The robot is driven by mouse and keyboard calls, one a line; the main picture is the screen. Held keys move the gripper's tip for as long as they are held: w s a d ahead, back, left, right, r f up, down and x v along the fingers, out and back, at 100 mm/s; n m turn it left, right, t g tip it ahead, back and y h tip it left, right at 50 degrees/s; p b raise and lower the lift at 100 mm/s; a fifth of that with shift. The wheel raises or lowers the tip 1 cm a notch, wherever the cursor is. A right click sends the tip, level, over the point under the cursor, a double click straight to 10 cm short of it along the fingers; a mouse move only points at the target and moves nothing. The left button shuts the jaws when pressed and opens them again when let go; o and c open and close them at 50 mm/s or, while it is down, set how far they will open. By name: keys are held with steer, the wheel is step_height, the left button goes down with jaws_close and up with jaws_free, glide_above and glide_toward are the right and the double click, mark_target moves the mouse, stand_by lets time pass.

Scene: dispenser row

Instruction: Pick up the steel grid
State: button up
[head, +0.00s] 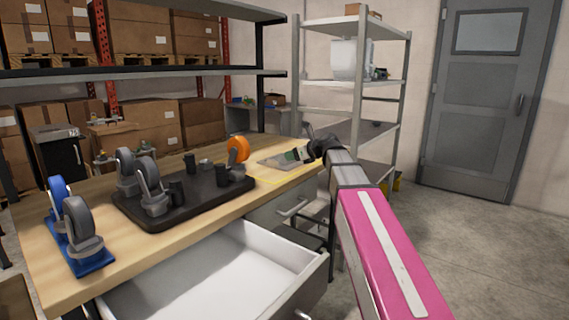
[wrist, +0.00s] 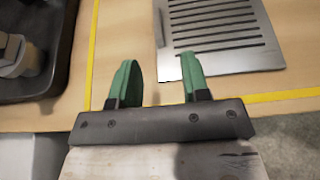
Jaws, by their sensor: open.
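The steel grid (wrist: 268,57) is a flat grey plate with dark parallel slots, lying on the wooden workbench inside a yellow outline. It fills the upper right of the wrist view, and its far part is cut off there. In the head view the grid (head: 272,163) shows at the right end of the bench, partly covered by my gripper (head: 299,155). My gripper (wrist: 159,64) has two green fingers, spread apart with nothing between them. The right finger overlaps the grid's near left edge in the wrist view; the left finger appears over bare wood. I cannot tell whether they touch.
A black tray (head: 196,205) with caster wheels stands left of the grid; its edge shows in the wrist view. An orange wheel (head: 238,150) stands at its far right corner. A blue-based caster pair (head: 88,262) is further left. An open white drawer (head: 222,275) juts out below the bench.

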mark_target(272, 160)
steer(key=x, duration=0.4)
steer(key=shift+w+a+f, duration=0.15)
steer(key=shift+w+a, duration=0.05)
steer(key=shift+a, duration=0.05)
steer(key=shift+s+x, duration=0.2)
steer(key=shift+x, duration=2.55)
steer(key=shift+a, duration=0.1)
jaws_close()
